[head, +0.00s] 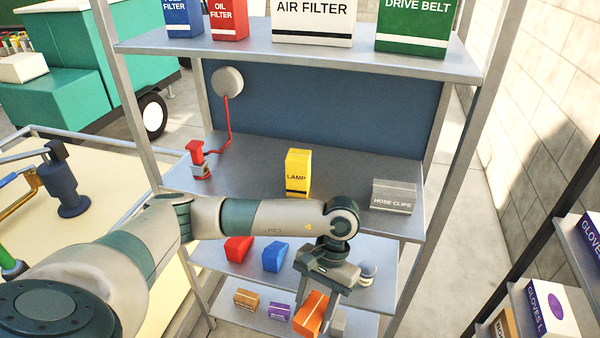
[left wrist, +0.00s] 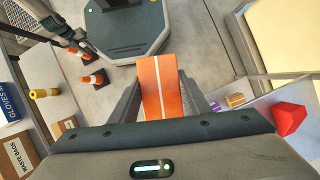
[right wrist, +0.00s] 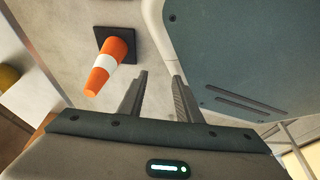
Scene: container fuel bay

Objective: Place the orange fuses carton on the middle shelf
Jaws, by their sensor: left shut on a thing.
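The orange fuses carton (head: 310,313) is held between the fingers of my left gripper (head: 317,297), tilted, in front of the lower shelves. In the left wrist view the orange carton (left wrist: 160,84) has a pale stripe and sits between both fingers. The rack shelf below the top one (head: 250,172) bears a yellow lamp carton (head: 297,172) and a grey hose clips carton (head: 393,196). My left gripper is below that shelf's front edge. My right gripper (right wrist: 160,84) shows only in the right wrist view, open and empty.
The top shelf (head: 260,52) bears filter and belt cartons. Lower shelves bear a red bin (head: 238,249), a blue bin (head: 277,256) and small cartons. A traffic cone (right wrist: 109,65) stands near my right gripper.

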